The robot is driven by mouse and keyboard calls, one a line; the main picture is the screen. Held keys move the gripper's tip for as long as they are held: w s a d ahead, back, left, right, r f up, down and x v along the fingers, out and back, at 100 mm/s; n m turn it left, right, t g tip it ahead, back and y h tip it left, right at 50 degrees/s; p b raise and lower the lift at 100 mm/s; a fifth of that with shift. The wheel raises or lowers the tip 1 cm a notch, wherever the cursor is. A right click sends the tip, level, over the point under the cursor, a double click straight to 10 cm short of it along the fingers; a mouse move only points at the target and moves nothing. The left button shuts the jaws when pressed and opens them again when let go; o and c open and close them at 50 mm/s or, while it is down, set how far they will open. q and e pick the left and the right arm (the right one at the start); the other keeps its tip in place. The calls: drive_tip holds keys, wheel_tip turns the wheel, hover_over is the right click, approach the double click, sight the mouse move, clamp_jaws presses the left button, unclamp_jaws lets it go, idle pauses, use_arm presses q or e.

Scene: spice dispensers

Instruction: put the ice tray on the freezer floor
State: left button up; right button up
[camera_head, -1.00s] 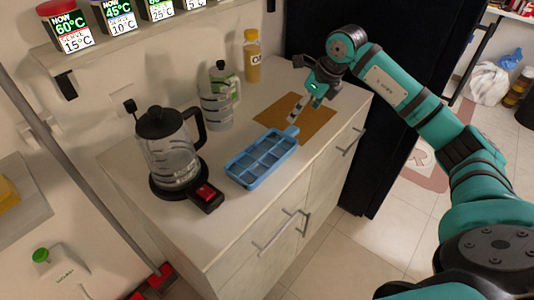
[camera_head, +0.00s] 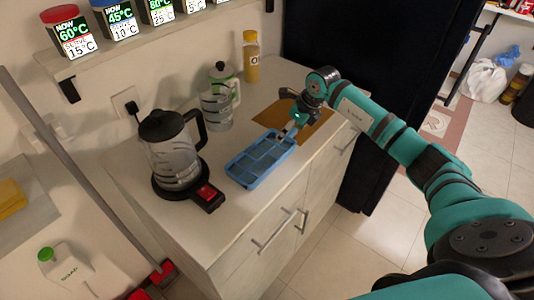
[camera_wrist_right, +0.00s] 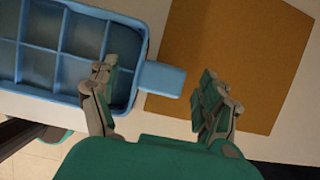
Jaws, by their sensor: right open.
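The blue ice tray (camera_head: 250,172) lies on the white counter, between the kettle and the brown mat. Its compartments face up. In the right wrist view the tray (camera_wrist_right: 138,27) fills the upper left, with its tab handle (camera_wrist_right: 161,78) pointing right. My right gripper (camera_head: 285,133) is at the tray's far end, over the handle. In the wrist view its open fingers (camera_wrist_right: 157,95) stand on either side of the handle, one over the tray's end and one over the mat; I cannot tell whether they touch it. My left gripper is not in view. The freezer floor cannot be made out.
A glass kettle (camera_head: 172,148) on its base stands left of the tray. A glass jug (camera_head: 216,105) and a yellow bottle (camera_head: 251,57) stand behind. The brown mat (camera_head: 310,124) lies right of the tray. A tall black appliance (camera_head: 372,55) stands beside the counter.

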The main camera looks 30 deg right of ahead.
drive_tip(key=shift+c, duration=0.4)
clamp_jaws()
drive_tip(key=shift+r, duration=0.1)
